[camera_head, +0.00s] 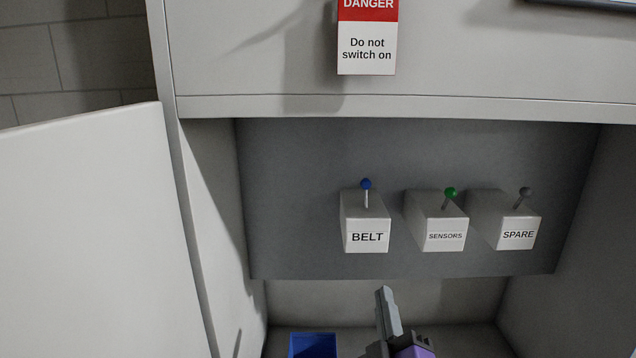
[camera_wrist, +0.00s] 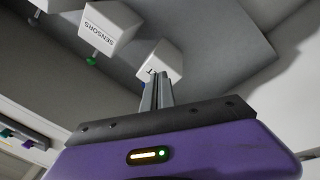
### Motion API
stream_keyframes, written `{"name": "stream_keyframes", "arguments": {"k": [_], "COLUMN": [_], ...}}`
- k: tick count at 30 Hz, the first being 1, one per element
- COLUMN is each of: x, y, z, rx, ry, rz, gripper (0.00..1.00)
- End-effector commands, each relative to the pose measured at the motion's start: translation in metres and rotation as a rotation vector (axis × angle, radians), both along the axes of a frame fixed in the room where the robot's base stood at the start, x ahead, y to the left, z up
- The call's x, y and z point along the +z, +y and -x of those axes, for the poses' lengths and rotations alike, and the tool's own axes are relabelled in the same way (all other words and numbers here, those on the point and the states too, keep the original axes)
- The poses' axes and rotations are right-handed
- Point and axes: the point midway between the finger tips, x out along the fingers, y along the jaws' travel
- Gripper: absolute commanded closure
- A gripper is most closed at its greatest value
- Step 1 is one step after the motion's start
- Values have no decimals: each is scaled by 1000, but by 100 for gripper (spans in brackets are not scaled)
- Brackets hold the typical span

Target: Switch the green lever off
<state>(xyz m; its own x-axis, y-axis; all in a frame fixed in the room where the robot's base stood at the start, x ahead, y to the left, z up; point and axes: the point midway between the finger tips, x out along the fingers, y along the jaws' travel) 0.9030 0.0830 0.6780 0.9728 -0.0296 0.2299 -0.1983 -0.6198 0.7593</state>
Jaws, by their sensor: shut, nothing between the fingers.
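The green-knobbed lever (camera_head: 451,192) stands up from the white SENSORS box (camera_head: 422,215), leaning slightly right in the head view. In the wrist view its green knob (camera_wrist: 91,61) hangs below the SENSORS box (camera_wrist: 112,22), since that view is turned over. My gripper (camera_head: 383,291) is shut and empty, below the row of boxes and lower left of the green lever. In the wrist view my gripper's fingertips (camera_wrist: 157,76) overlap the BELT box (camera_wrist: 168,62) and hide part of its label. The fingers appear clear of the green lever.
The BELT box (camera_head: 352,228) with its upright blue lever (camera_head: 366,184) is left of SENSORS; the SPARE box (camera_head: 483,218) with a grey lever (camera_head: 525,192) is right. A cabinet door (camera_head: 85,230) stands open at left. A danger sign (camera_head: 367,50) hangs above. A blue bin (camera_head: 312,345) sits below.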

Motion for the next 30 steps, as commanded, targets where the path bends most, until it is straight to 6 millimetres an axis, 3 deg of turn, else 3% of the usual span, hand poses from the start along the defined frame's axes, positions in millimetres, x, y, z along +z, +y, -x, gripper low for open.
{"name": "stream_keyframes", "arguments": {"k": [1,3,12,24,30], "x": [-19,-37,-86,-105,-108], "y": [0,0,-13,-51,-69], "z": [20,44,156,299,358], "rx": [38,88,213,200,137], "ry": [22,42,114,205,273], "rz": [-53,-127,-435,-774,-880], "gripper": [100,100,100,100,100]}}
